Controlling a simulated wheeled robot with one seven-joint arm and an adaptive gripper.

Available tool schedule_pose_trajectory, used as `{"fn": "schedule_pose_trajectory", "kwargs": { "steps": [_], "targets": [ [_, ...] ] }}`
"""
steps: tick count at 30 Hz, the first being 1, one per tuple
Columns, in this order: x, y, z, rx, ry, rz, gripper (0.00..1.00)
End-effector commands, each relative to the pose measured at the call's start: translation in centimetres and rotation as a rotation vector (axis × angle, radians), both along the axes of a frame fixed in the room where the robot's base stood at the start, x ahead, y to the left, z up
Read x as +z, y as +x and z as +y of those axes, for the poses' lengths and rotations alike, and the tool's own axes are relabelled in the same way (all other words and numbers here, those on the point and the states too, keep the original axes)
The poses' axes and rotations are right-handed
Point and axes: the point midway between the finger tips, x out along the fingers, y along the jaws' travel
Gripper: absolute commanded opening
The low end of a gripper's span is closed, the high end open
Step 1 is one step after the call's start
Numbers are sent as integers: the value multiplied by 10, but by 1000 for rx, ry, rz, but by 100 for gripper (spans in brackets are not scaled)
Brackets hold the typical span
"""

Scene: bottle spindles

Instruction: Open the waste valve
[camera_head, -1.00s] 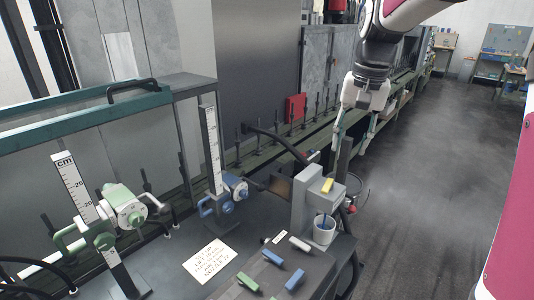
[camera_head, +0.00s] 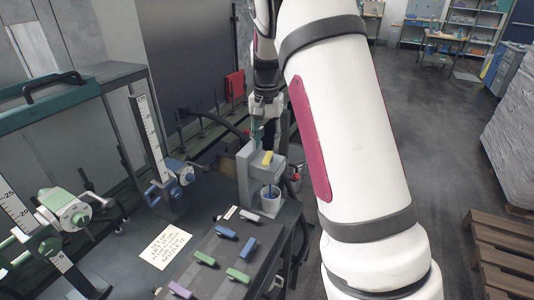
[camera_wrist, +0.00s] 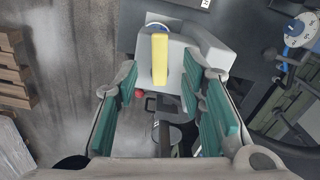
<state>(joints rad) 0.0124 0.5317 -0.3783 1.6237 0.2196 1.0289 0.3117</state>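Several coloured valve handles sit on the dark bench; which is the waste valve I cannot tell. A yellow handle (camera_head: 267,158) tops the grey block (camera_head: 246,176) at the bench end. A white handle (camera_head: 250,215), blue handles (camera_head: 226,232), green handles (camera_head: 238,275) and a purple handle (camera_head: 180,290) lie nearer. My gripper (camera_head: 258,135) hangs just behind the grey block, fingers pointing down. In the wrist view my gripper (camera_wrist: 172,78) is open and empty. The yellow handle (camera_wrist: 160,58) shows beyond and between its fingers, apart from them.
A handwritten note (camera_head: 165,245), a blue spindle device (camera_head: 170,182) and a green one (camera_head: 65,212) are to the left. Open floor lies right, with a wooden pallet (camera_head: 500,250).

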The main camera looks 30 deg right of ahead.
Motion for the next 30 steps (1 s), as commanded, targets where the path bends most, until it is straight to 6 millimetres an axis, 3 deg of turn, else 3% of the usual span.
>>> {"fn": "schedule_pose_trajectory", "kwargs": {
  "steps": [3, 9, 21, 26, 30],
  "targets": [
    [-21, -1, 0, 0, 1, 4, 37],
    [-44, -1, 0, 0, 1, 1, 37],
    [-51, 0, 0, 0, 1, -1, 37],
    [-51, 0, 0, 0, 1, -1, 3],
    [-51, 0, 0, 0, 1, -1, 0]
  ]
}}
